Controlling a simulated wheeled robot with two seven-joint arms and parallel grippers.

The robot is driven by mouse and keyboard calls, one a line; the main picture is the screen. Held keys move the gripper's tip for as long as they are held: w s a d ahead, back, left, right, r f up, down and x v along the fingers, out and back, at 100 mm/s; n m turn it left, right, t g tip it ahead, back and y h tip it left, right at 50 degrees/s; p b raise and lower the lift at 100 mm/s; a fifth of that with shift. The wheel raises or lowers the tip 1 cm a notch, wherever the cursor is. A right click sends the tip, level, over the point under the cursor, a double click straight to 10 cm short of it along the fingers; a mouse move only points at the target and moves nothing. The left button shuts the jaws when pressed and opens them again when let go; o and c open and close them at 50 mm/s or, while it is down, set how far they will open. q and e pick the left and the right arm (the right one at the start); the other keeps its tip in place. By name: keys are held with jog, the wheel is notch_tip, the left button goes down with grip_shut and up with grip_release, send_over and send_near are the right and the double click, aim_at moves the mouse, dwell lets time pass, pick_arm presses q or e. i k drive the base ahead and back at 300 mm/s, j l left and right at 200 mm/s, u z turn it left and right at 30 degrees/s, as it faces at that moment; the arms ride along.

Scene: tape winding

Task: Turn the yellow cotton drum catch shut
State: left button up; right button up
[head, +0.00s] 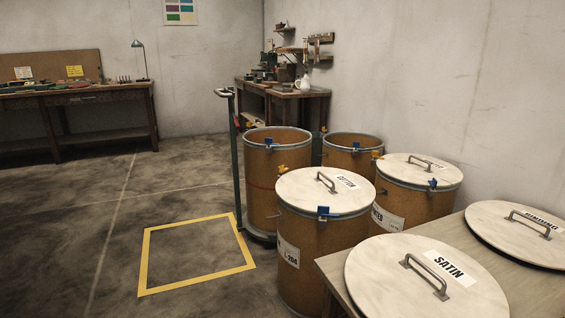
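The cotton drum (318,262) is a brown drum standing on the floor at the centre front. Its pale round lid (312,199) lies on top, with a grey handle and a "COTTON" label. The yellow catch (281,169) is at the lid's far left edge. It is small here, and I cannot tell whether it is turned open or shut. A blue catch (323,211) sits on the near rim of the same drum. Neither of my grippers is in view.
A lidded drum (405,205) stands right of the cotton drum. Two open drums (262,180) (352,145) stand behind, the left one on a trolley with an upright handle (236,160). A table (335,270) at front right bears the satin lid (385,275). Floor at left is clear.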

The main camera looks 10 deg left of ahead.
aim_at(281, 170)
jog(key=i+j, duration=0.3)
jog(key=i+j+z, duration=0.1)
jog(key=i+j, duration=0.2)
jog(key=j, duration=0.15)
jog(key=i+j+z, duration=0.1)
jog(key=i+j, duration=0.5)
jog(key=j, duration=0.25)
jog(key=i+j+z, duration=0.1)
jog(key=i+j, duration=0.15)
jog(key=j, duration=0.15)
